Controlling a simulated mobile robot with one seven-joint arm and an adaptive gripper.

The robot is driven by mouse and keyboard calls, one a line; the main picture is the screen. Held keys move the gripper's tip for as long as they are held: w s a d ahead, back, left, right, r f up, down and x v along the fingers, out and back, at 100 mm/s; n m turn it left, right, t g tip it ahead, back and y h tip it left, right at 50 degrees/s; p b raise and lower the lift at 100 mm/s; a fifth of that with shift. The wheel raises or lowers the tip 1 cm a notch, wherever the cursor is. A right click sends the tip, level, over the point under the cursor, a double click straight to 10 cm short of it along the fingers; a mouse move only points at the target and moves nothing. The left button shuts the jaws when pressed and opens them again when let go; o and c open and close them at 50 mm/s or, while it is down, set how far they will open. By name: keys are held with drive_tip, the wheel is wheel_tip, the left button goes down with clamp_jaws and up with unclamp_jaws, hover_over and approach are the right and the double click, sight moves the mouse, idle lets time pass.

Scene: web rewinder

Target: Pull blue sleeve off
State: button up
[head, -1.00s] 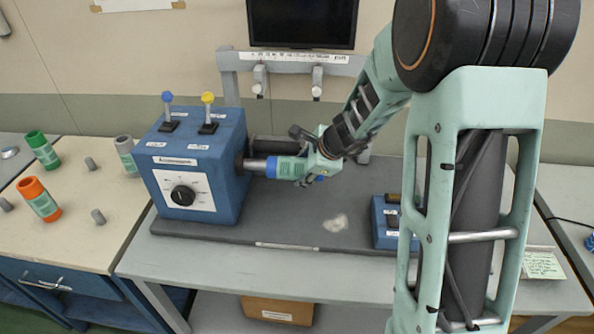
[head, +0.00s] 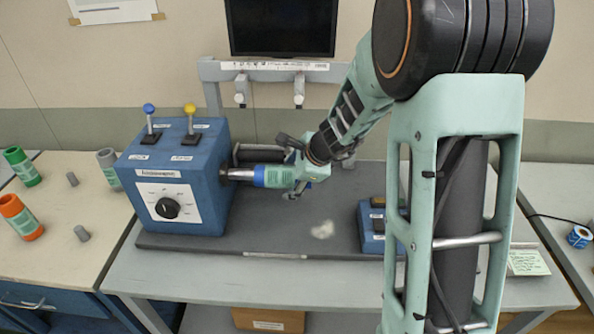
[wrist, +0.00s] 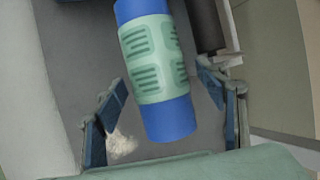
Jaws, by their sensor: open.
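The blue sleeve (head: 260,176) has blue ends and a pale green label band. It sits around the silver shaft (head: 237,174) on the right side of the blue rewinder box (head: 178,178), its far end hidden in the wrist view. My gripper (head: 290,168) is at the sleeve's free right end. In the wrist view the sleeve (wrist: 155,75) lies between the two spread fingers of my gripper (wrist: 163,88), with a visible gap on each side. The fingers are open and hold nothing.
Two levers, blue (head: 150,110) and yellow (head: 190,110), stand on the box. A dark roller (head: 260,153) lies behind the sleeve. A small blue control box (head: 372,225) stands to the right. A whitish scrap (head: 323,229) lies on the dark mat.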

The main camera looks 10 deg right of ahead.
drive_tip(key=v, duration=1.1)
drive_tip(key=shift+s+r, duration=0.2)
drive_tip(key=shift+r, duration=0.05)
drive_tip(key=shift+w+d, duration=0.1)
